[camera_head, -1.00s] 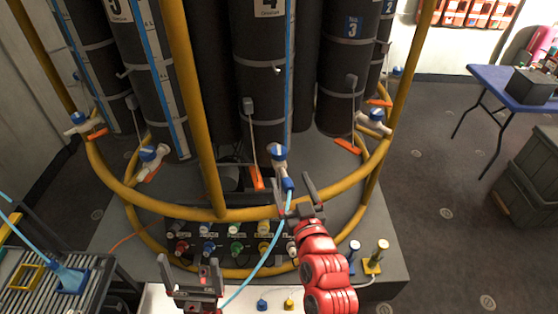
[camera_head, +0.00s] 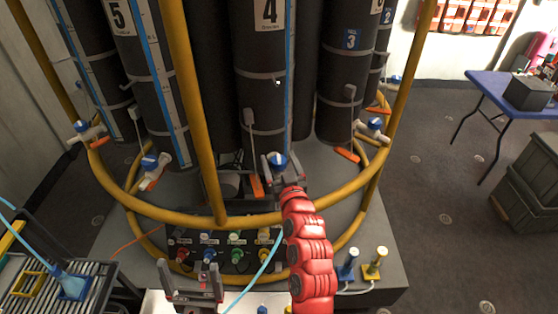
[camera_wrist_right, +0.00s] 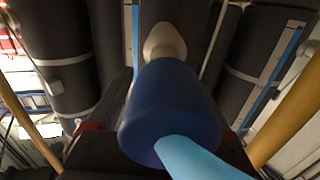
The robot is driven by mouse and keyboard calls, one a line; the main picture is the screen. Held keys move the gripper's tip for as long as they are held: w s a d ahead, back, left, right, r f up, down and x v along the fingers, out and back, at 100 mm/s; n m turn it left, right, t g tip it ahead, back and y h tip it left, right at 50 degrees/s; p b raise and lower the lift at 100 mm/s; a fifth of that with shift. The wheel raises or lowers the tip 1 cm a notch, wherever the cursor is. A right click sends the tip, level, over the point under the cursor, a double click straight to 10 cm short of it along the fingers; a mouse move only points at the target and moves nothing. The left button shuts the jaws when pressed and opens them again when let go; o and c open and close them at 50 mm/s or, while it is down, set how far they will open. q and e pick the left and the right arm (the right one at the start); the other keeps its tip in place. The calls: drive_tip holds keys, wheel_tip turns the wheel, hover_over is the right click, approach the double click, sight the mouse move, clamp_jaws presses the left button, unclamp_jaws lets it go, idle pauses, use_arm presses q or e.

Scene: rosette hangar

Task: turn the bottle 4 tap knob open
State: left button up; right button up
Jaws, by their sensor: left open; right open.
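Bottle 4 (camera_head: 262,70) is the dark cylinder in the middle of the head view, with a "4" label at its top. Its tap has a blue knob (camera_head: 278,159) near the bottle's foot. My right gripper (camera_head: 284,172) is open around the tap area, one finger on each side; contact cannot be told. In the right wrist view, a blue cylindrical fitting (camera_wrist_right: 170,108) with a light blue hose (camera_wrist_right: 195,158) and a white part (camera_wrist_right: 163,42) lies between the dark fingers. My left gripper (camera_head: 191,272) is open and empty at the lower left.
A yellow ring rail (camera_head: 150,204) curves in front of the bottles, with a yellow upright (camera_head: 188,80) left of bottle 4. A panel of coloured knobs (camera_head: 222,250) sits below. Taps of the neighbouring bottles are on both sides. A blue table (camera_head: 490,85) stands right.

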clamp_jaws()
drive_tip(key=y+b, duration=0.1)
drive_tip(key=b, duration=0.2)
drive_tip(key=n+b, duration=0.1)
drive_tip(key=b, duration=0.2)
drive_tip(key=shift+d+f+y, duration=0.1)
drive_tip(key=shift+f+y, duration=0.1)
drive_tip(key=shift+y, duration=0.2)
drive_tip(key=shift+r+n+g+y+b, duration=0.1)
drive_tip(key=shift+n+g+y+b, duration=0.2)
drive_tip(key=shift+g+b, duration=0.15)
drive_tip(key=shift+r, duration=0.1)
unclamp_jaws()
